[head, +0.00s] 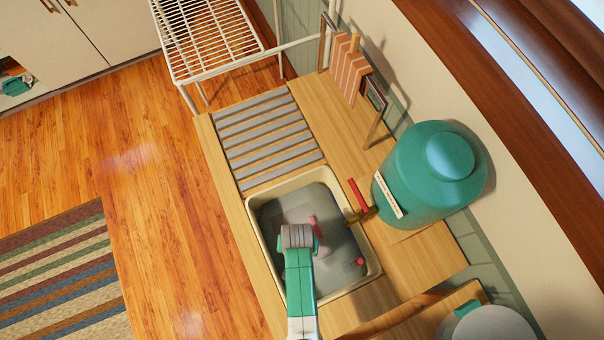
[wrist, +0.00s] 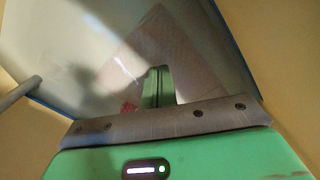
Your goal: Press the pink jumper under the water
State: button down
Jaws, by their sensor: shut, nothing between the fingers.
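The cream sink basin (head: 252,212) holds greyish water (head: 335,205). A pink patch, likely the pink jumper (head: 316,224), shows in the basin just beyond my gripper (head: 300,238); my gripper hides part of it. In the wrist view a dull pinkish shape (wrist: 190,50) spreads beneath the water around the fingers. My gripper, also in the wrist view (wrist: 158,84), points down into the basin with its green fingers together and empty. I cannot tell whether the fingertips touch the cloth or how deep it lies.
A teal urn (head: 430,180) with a red-handled tap (head: 359,195) stands right of the basin. A small red thing (head: 360,261) lies at the basin's right side. A slatted drainboard (head: 265,140) and wire rack (head: 210,35) lie beyond.

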jog(key=shift+f+b, duration=0.65)
jog(key=shift+f, duration=0.2)
jog(key=shift+r, duration=0.15)
jog(key=shift+f+p, duration=0.25)
jog(key=shift+p, duration=0.05)
dwell(1.2)
jog(key=shift+r+p, duration=0.2)
jog(key=shift+p, duration=0.15)
dwell(0.9)
jog(key=shift+f, duration=0.15)
dwell(1.6)
jog(key=shift+p, duration=0.5)
dwell(2.0)
